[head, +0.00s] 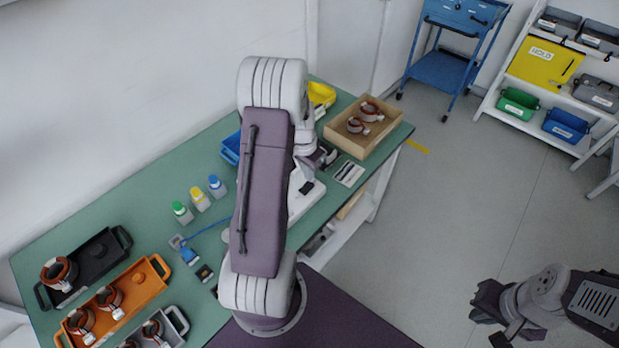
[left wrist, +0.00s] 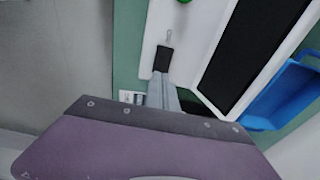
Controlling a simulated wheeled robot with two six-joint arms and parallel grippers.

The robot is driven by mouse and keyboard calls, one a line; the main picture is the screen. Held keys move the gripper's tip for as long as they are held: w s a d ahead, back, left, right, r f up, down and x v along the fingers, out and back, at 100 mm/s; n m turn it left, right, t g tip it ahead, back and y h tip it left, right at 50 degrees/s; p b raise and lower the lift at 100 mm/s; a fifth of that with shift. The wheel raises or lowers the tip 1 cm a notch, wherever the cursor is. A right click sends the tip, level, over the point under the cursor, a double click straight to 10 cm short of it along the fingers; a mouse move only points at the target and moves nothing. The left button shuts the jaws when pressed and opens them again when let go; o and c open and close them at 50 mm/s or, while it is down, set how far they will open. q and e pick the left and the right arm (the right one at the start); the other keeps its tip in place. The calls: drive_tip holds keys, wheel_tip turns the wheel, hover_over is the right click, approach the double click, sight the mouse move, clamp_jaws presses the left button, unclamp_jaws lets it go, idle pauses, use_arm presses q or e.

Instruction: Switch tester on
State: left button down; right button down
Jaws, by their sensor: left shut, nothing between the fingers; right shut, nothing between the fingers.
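The tester is a white unit (head: 298,205) on the green bench, mostly hidden behind my left arm in the head view. In the left wrist view its white panel (left wrist: 205,20) carries a large black screen (left wrist: 258,35), a green button or lamp (left wrist: 184,1) and a small metal toggle lever (left wrist: 169,37). My left gripper (left wrist: 162,60) is shut and empty. Its dark tips are just below the lever in the picture; I cannot tell whether they touch it. My right gripper (head: 489,313) is shut and empty, over the floor at lower right, away from the bench.
A wooden box with copper-wound stators (head: 388,129) stands at the bench's far end. A blue bin (left wrist: 283,98) is beside the tester. Bottles (head: 199,198) and black, orange (head: 152,285) and grey trays are at left. Open floor lies right of the bench.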

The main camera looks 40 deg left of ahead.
sight(310, 184)
use_arm(q)
drive_tip(key=shift+w+f, duration=0.2)
drive_tip(key=shift+f, duration=1.4)
drive_tip(key=shift+d+f, duration=0.1)
drive_tip(key=shift+f, duration=0.1)
drive_tip(key=shift+s, duration=0.1)
drive_tip(key=shift+s+r, duration=0.1)
drive_tip(key=shift+s, duration=0.25)
drive_tip(key=shift+s+r, duration=0.1)
drive_tip(key=shift+s, duration=0.15)
